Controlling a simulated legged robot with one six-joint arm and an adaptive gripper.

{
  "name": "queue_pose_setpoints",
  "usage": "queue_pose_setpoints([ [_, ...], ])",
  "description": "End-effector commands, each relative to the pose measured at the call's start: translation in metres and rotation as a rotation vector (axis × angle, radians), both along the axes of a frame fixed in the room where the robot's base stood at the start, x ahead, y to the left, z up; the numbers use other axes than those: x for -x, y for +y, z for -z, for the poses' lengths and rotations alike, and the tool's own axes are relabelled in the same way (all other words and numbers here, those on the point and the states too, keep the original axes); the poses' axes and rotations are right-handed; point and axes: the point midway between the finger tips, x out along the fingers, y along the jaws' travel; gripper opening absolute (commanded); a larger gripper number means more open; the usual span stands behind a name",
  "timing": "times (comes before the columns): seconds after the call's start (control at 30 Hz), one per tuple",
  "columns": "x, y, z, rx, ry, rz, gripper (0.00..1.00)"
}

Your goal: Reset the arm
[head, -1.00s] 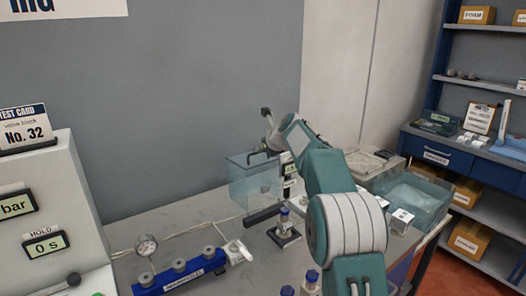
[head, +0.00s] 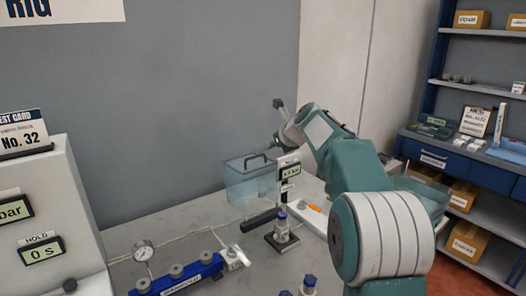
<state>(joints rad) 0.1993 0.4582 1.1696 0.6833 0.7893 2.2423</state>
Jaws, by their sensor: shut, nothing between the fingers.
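My arm rises from the lower right of the head view and reaches over the right part of the grey bench. My gripper (head: 279,122) is at its far end, raised above the bench near the back wall. It is small in the picture and looks shut and empty. It is above and behind a clear box with a dark handle (head: 250,182) and an upright device with a small green display (head: 290,172), apart from both.
A small bottle on a dark base (head: 282,232) stands mid-bench. A console (head: 45,215) borders the left. Shelves (head: 478,160) stand right. My arm hides part of the bench's right side.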

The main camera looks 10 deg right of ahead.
Motion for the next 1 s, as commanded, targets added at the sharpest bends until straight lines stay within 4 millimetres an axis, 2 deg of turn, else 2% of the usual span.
queue_pose_setpoints([
  [0.1, 0.013, -0.006, -0.011, 0.001, 0.000, 0.001, 0.00],
  [0.23, 0.021, -0.009, -0.016, 0.001, 0.001, -0.001, 0.00],
  [0.37, 0.034, -0.003, -0.020, 0.062, -0.009, -0.047, 0.00],
  [0.47, 0.060, 0.008, -0.024, 0.197, -0.030, -0.147, 0.00],
  [0.67, 0.126, 0.029, -0.024, 0.534, -0.078, -0.422, 0.00],
  [1.0, 0.245, 0.052, 0.000, 1.061, -0.159, -0.943, 0.00],
])
